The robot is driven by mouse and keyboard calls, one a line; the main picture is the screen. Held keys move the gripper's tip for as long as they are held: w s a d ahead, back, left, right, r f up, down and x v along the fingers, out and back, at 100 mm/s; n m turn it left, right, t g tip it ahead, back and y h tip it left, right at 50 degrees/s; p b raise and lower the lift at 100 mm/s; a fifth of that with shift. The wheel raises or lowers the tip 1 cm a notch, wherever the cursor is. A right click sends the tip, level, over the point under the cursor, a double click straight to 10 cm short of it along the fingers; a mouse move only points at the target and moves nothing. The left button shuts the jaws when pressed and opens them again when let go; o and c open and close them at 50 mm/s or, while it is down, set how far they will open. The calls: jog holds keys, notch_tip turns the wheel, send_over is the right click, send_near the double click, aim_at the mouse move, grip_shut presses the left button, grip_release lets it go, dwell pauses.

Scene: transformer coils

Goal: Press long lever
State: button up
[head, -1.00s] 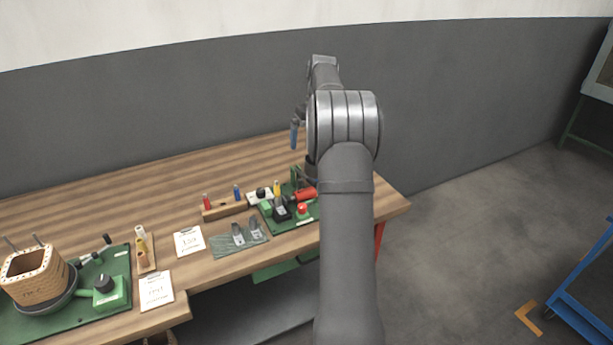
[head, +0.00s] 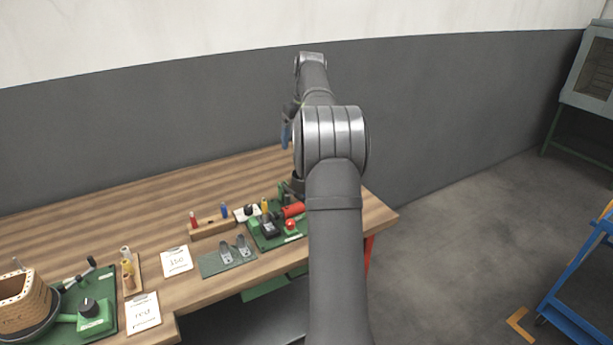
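A second green board (head: 105,313) at the left holds a coil former (head: 24,301), a green unit with a black knob (head: 93,308) and black-tipped rods (head: 76,279). I cannot tell which part is the long lever. My gripper (head: 287,136) seems to be the small blue-tipped end beside my arm, above the bench's far edge. My arm hides most of it. Its fingers are too small to read.
Two grey pieces lie on a green mat (head: 211,264). Wooden racks (head: 205,231) hold coloured pegs, and two white cards (head: 176,261) lie near the front. The bench's back left is clear. A blue cart (head: 580,280) stands at the right on open floor.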

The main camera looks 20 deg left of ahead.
jog(key=shift+s+d+f+y, duration=0.15)
jog(key=shift+s+d+y, duration=0.1)
jog(key=shift+d+y, duration=0.15)
jog(key=c, duration=0.7)
jog(key=shift+s+d+f+t+y, duration=0.3)
jog(key=shift+s+d+y, duration=0.15)
jog(key=shift+d, duration=0.15)
jog(key=shift+s+d+f+t+y, duration=0.2)
jog(key=shift+s+d+t+y, duration=0.1)
jog(key=shift+s+d+y, duration=0.2)
grip_shut()
jog(key=shift+s+d+f+m+t+y, duration=0.25)
jog(key=shift+s+d+t, duration=0.15)
jog(key=shift+d, duration=0.2)
jog(key=shift+s+d+f+m+t+y, duration=0.15)
jog(key=shift+s+d+f+t+y, duration=0.1)
jog(key=shift+s+d, duration=0.25)
jog(key=shift+s+d+f+m+t+y, duration=0.25)
jog(key=shift+s+d+t, duration=0.1)
jog(key=shift+d, duration=0.3)
